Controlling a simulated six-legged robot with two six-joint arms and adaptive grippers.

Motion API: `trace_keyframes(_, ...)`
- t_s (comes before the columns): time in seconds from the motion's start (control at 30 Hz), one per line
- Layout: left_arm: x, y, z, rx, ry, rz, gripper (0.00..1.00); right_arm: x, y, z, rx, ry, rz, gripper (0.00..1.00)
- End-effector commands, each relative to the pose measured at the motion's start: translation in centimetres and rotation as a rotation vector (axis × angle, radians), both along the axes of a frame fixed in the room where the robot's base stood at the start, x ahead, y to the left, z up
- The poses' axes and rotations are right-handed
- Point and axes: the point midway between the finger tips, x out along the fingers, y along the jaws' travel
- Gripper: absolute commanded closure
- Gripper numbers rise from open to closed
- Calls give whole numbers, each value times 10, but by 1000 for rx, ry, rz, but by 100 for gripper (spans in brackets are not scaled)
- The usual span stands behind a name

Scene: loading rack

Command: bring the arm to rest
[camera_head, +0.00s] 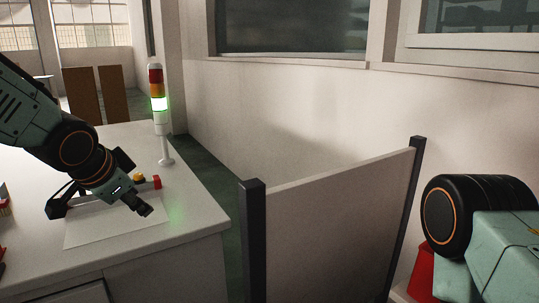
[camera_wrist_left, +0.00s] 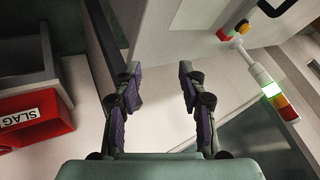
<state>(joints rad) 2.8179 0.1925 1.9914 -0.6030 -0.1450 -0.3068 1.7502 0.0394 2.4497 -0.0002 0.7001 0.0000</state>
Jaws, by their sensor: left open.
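My left arm comes in from the left in the head view. My left gripper (camera_head: 100,208) is over the white table (camera_head: 190,215), above a pale sheet (camera_head: 115,231). In the left wrist view my left gripper (camera_wrist_left: 158,70) has its two fingers spread apart with nothing between them.
A signal tower (camera_head: 159,103) with its green lamp lit stands at the table's back edge. A red block (camera_head: 157,182) lies near the gripper. A panel with dark posts (camera_head: 335,225) stands right of the table. A red SLAG bin (camera_wrist_left: 35,118) shows in the wrist view.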

Motion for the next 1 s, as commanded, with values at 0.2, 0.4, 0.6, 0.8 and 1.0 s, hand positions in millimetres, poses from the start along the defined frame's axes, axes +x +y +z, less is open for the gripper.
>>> trace_keyframes(0.2, -30, -40, -105, -307, 47, 192, 59, 0, 0, 0, 0, 1, -1, 60)
trace_keyframes(0.4, -98, -48, -214, -450, 157, 443, 59, 0, 0, 0, 0, 1, -1, 60)
trace_keyframes(0.6, -195, -41, -300, -431, 303, 640, 59, 0, 0, 0, 0, 0, -1, 60)
trace_keyframes(0.8, -304, -36, -356, -330, 510, 734, 59, 0, 0, 0, 0, 1, -1, 60)
trace_keyframes(1.0, -368, -37, -381, -270, 650, 748, 59, 0, 0, 0, 0, 1, -1, 60)
